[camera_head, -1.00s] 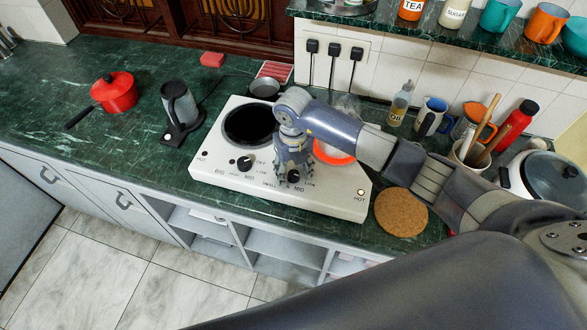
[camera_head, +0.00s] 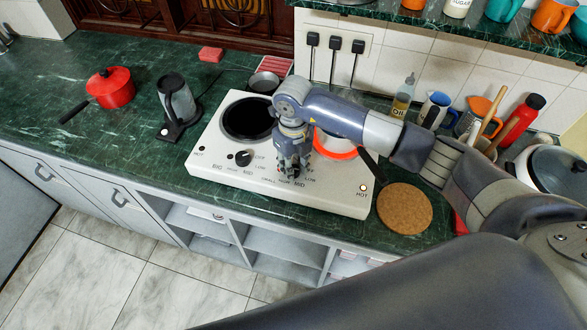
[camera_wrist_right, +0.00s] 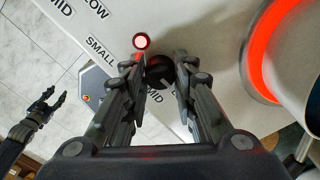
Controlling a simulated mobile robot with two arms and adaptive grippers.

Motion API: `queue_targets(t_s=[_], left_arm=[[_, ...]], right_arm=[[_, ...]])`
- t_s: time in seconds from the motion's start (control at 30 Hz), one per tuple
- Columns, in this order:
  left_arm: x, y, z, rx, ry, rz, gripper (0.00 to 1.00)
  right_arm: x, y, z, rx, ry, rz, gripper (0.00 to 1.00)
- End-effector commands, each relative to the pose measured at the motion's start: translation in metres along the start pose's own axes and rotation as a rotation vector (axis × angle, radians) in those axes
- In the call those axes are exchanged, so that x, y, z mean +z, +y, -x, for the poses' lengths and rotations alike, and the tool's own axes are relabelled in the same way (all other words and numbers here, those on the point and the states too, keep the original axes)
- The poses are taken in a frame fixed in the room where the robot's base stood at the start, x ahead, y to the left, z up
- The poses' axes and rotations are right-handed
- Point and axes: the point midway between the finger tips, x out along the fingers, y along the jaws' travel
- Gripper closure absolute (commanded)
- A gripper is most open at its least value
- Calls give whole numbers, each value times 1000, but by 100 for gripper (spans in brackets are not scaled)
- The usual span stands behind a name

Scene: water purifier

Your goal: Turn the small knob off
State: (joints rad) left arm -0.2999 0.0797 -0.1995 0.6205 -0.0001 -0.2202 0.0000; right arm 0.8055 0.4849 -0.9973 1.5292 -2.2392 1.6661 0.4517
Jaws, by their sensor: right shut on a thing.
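The small knob (camera_wrist_right: 159,72) is black and sits on the front of the white two-plate stove (camera_head: 222,172), by the SMALL label. My right gripper (camera_head: 294,174) points down over it and covers most of it in the head view. In the right wrist view the fingers (camera_wrist_right: 161,80) are shut on the small knob, one on each side. A red light (camera_wrist_right: 141,41) is lit beside the knob. The small plate (camera_head: 338,154) glows orange. My left gripper (camera_wrist_right: 50,103) shows open and empty at the left of the wrist view, away from the stove.
The big knob (camera_head: 243,158) and dark big plate (camera_head: 247,118) are left of my gripper. A pan (camera_wrist_right: 303,60) stands on the small plate, its handle (camera_head: 375,168) pointing right. A cork mat (camera_head: 404,209) lies right of the stove. The counter's left side is mostly free.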

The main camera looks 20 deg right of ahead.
Motion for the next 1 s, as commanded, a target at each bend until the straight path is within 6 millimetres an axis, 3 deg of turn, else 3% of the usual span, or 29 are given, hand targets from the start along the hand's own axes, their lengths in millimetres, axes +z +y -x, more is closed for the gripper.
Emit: queue_targets(t_s=[0.03,0.5,1.0], left_arm=[[1,0,-13,0,0,0,60],[6,1,-69,0,0,-1,60],[8,1,-91,0,0,-1,60]], right_arm=[[1,-2,-5,-4,-4,44,98],[1,-1,-5,-3,-3,439,98],[1,0,0,-2,-3,624,98]])
